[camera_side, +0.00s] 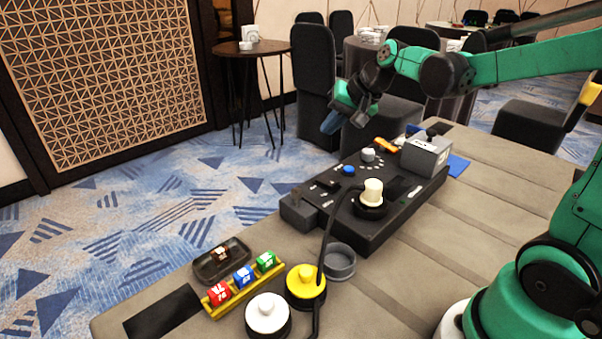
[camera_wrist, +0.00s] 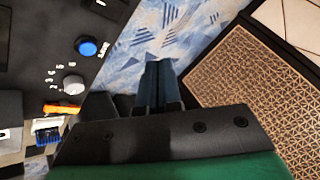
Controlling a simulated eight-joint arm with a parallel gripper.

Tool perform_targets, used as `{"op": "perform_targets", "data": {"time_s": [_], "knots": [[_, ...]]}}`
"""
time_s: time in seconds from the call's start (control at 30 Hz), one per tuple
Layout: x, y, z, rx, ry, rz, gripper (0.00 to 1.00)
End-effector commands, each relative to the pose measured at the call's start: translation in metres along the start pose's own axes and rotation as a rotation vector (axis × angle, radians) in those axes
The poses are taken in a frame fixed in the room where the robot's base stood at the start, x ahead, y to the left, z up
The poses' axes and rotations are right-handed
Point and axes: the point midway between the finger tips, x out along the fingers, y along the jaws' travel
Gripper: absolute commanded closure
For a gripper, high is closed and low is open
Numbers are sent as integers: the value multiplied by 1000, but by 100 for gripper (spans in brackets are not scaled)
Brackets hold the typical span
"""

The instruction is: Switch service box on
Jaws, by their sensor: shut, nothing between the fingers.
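A long black control panel (camera_side: 375,215) lies on the table. It carries a blue button (camera_side: 349,170), a light grey knob (camera_side: 368,154) with white marks around it, and a cream plug-like piece (camera_side: 373,192) with a black cable. A grey box (camera_side: 426,157) with a dark knob on top stands at the panel's far right end; its label is too small to read. An orange piece (camera_side: 385,145) lies beside it. My gripper (camera_side: 331,122) is shut and empty, above and beyond the panel's far edge. In the wrist view its fingers (camera_wrist: 159,84) are together over the floor, right of the blue button (camera_wrist: 88,47) and grey knob (camera_wrist: 72,85).
A yellow tray (camera_side: 241,285) with red, blue and green cubes, a dark dish (camera_side: 222,262), a grey cup (camera_side: 340,262), and yellow (camera_side: 305,285) and white (camera_side: 267,315) round pieces stand at the front. The black cable crosses between them. Chairs and a round table stand beyond.

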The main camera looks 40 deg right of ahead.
Motion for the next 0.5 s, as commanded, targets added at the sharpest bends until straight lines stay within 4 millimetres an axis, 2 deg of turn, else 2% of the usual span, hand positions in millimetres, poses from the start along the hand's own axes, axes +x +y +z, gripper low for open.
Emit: {"op": "perform_targets", "data": {"time_s": [0.33, 0.5], "knots": [[1, 1, 1, -1, 0, 0, 100], [11, 8, 7, -2, 0, 0, 100]]}}
